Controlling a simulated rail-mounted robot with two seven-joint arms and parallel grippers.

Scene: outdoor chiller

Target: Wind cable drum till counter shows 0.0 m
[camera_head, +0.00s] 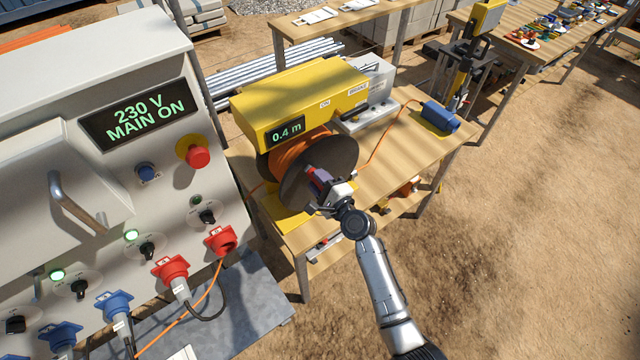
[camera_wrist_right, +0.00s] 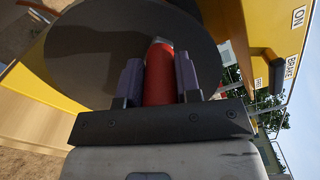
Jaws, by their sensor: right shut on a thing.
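The cable drum (camera_head: 343,152) has a dark round flange with orange cable wound behind it, and sits under a yellow housing (camera_head: 300,92) on a wooden table. The counter (camera_head: 287,132) on the housing reads 0.4 m. My right gripper (camera_head: 322,184) is at the front of the drum flange. In the right wrist view its two fingers (camera_wrist_right: 160,80) are shut on a red crank handle (camera_wrist_right: 159,72) that stands out from the dark disc (camera_wrist_right: 100,50). My left gripper is not in view.
A grey panel (camera_head: 60,110) reading 230 V MAIN ON stands left, with red and blue plugs. A blue connector (camera_head: 440,117) lies on the table (camera_head: 400,150) at right, joined by orange cable. Labels ON and BRAKE (camera_wrist_right: 291,67) show on the housing. Sandy ground is clear at lower right.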

